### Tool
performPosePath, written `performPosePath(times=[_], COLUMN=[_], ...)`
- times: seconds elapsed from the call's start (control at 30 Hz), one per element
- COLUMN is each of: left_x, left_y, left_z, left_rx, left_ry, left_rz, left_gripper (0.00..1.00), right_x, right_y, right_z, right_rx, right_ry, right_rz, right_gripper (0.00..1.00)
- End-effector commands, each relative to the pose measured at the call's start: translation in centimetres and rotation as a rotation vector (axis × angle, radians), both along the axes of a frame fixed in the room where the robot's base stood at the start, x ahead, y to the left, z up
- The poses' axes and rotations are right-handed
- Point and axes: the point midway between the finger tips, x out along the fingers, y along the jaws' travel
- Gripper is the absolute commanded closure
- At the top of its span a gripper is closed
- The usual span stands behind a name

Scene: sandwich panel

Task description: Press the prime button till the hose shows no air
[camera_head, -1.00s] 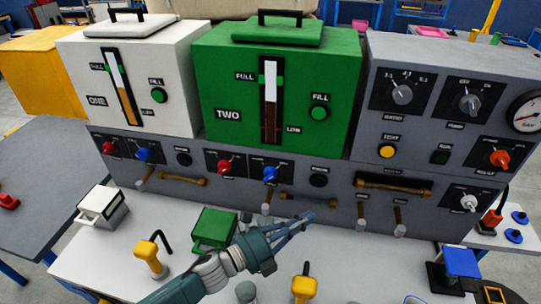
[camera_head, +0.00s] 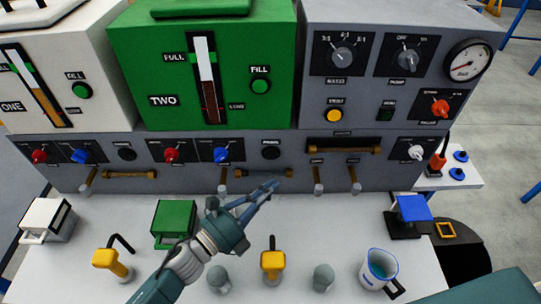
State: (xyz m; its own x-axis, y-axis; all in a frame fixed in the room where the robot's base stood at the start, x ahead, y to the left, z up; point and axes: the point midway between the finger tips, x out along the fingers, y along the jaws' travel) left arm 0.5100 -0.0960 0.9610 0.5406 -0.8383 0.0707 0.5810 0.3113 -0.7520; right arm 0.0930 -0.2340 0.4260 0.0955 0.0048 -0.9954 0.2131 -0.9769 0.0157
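A yellow button (camera_head: 334,115) sits on the grey panel (camera_head: 300,185) right of the green tank, under a small label I cannot read surely. Black round buttons also show, one left (camera_head: 127,153) and one in the middle (camera_head: 271,152). Short amber hose pieces run along the panel, at left (camera_head: 130,174), in the middle (camera_head: 263,173) and in a dark slot at right (camera_head: 343,149). I cannot tell air inside them. My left gripper (camera_head: 272,185) is empty, its fingertips close together, in front of the middle hose, below the middle black button. My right gripper is out of view.
The green tank (camera_head: 135,60) and white tank (camera_head: 85,45) stand above the panel. On the white bench (camera_head: 330,215) are a green box (camera_head: 174,222), a white box (camera_head: 45,220), yellow-handled tools (camera_head: 272,262), a mug (camera_head: 378,268) and a blue-topped stand (camera_head: 412,209).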

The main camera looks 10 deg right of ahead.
Motion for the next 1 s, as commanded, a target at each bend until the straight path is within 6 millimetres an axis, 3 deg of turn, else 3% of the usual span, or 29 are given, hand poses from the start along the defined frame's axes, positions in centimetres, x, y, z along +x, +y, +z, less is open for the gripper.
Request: performPosePath(times=[0.1,0.43,1.0], left_x=[1.9,5.8,6.8], left_y=[-0.4,-1.2,-1.4], left_z=[0.0,-0.1,0.1], left_rx=[-0.001,-0.001,-0.001], left_ry=[-0.003,-0.002,0.001], left_rz=[0.000,0.000,0.001], left_gripper=[1.00,1.00,1.00], right_x=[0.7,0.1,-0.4], right_y=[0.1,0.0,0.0], right_z=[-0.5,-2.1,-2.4], right_rx=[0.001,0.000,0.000], right_ry=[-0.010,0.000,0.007], right_rz=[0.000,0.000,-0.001], right_gripper=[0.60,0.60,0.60])
